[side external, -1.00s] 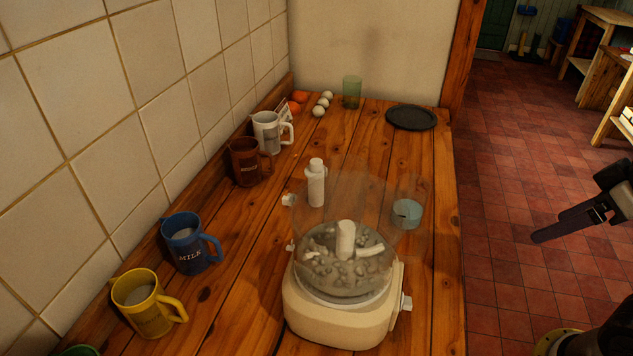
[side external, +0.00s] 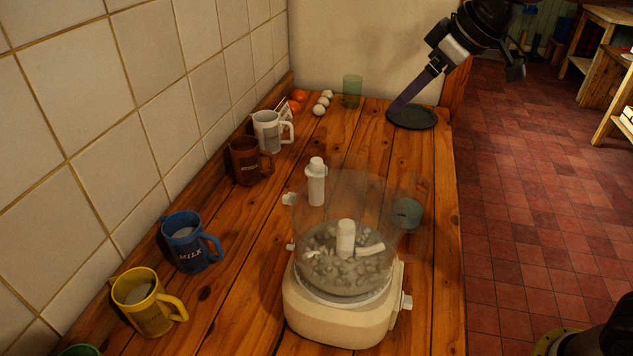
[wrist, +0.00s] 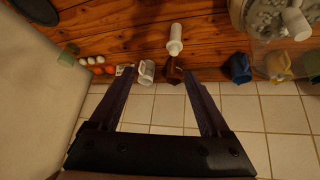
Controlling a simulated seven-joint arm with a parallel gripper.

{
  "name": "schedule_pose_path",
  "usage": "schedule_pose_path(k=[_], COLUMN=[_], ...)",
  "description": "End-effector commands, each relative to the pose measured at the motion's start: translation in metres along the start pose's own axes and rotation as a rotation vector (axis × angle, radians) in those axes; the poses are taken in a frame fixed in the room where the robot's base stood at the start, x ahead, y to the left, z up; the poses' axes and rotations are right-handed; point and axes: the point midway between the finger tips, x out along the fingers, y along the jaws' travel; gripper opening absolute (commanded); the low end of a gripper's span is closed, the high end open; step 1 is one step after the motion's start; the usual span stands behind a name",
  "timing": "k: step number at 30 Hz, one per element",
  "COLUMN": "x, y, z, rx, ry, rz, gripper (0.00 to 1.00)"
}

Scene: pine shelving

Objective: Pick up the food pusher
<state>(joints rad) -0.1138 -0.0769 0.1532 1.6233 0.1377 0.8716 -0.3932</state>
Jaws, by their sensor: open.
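The food pusher appears to be the white, stepped cylinder (side external: 316,184) standing upright on the wooden counter behind the food processor (side external: 340,310). In the wrist view the white cylinder (wrist: 175,40) lies above and a little right of the space between my fingers. My gripper (side external: 402,102) is up at the back right, its dark fingers pointing down-left in front of the black plate. In the wrist view my gripper (wrist: 158,80) is open and empty, with its two fingers well apart. The side view shows the fingers overlapping.
Along the tiled wall stand yellow (side external: 146,303), blue (side external: 190,243), brown (side external: 247,161) and white (side external: 268,132) mugs. A green glass (side external: 352,92), eggs (side external: 320,108) and a black plate (side external: 415,120) are at the back. The clear processor bowl (side external: 345,215) stands near the cylinder.

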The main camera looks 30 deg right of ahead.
Motion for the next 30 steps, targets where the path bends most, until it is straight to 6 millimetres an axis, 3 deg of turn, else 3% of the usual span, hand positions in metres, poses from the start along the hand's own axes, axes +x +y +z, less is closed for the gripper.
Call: schedule_pose_path(k=[1,4,10,15,30], x=[0.026,0.071,0.147,0.176,0.249], y=[-0.001,-0.006,-0.022,-0.032,-0.043], z=[-0.014,-0.035,-0.040,-0.027,-0.013], rx=[-0.016,-0.045,-0.063,-0.072,-0.075], ry=[-0.020,-0.049,-0.128,-0.180,-0.182], rz=[-0.021,-0.054,-0.105,-0.127,-0.129], gripper=[0.81,0.81,0.81,0.81,0.81])
